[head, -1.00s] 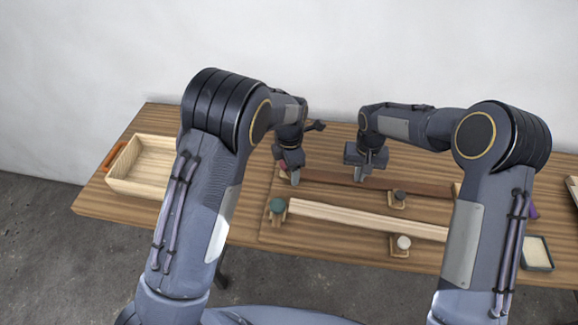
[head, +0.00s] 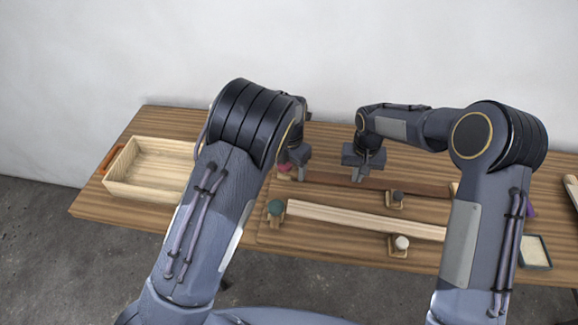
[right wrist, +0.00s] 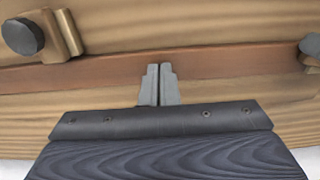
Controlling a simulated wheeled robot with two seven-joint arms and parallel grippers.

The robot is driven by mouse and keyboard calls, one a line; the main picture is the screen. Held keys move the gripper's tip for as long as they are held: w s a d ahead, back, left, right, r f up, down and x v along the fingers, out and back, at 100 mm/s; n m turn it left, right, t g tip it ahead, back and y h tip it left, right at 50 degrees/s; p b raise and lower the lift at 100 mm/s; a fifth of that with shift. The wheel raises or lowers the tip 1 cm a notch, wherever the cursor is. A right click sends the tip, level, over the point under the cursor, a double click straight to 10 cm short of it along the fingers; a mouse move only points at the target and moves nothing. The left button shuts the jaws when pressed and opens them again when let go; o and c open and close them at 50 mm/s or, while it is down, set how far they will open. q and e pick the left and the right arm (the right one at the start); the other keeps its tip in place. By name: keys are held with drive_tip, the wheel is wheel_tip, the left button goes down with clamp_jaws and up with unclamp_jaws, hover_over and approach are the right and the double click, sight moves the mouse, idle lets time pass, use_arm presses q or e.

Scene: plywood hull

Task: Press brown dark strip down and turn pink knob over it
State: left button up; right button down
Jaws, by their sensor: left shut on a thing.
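The brown dark strip (head: 325,178) lies along the board toward the back of the table; it crosses the right wrist view (right wrist: 225,62). My right gripper (head: 357,179) is shut and empty, its fingertips (right wrist: 159,84) together down at the strip; I cannot tell how firmly they touch. The pink knob (head: 284,176) is at the strip's left end, partly covered. My left gripper (head: 287,170) is at it and shut on it, its fingertips mostly hidden behind my left arm. A dark grey knob (head: 397,194) on a wooden block stands beside the strip's right part.
A pale strip (head: 365,220) lies nearer, with a teal knob (head: 275,207) at its left end and a white knob (head: 402,243) in front. An open wooden box (head: 116,187) stands at left. A small tray (head: 547,266) and a purple thing (head: 531,210) are at right.

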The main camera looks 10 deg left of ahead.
sight(290, 165)
use_arm(q)
drive_tip(key=shift+w+n, duration=0.15)
drive_tip(key=shift+n, duration=0.75)
use_arm(e)
drive_tip(key=shift+f, duration=0.1)
use_arm(q)
drive_tip(key=o, duration=1.1)
drive_tip(key=shift+c, duration=0.2)
drive_tip(key=shift+r, duration=0.1)
drive_tip(key=shift+r, duration=3.4)
drive_tip(key=shift+r+p, duration=2)
use_arm(e)
drive_tip(key=shift+r, duration=3.6)
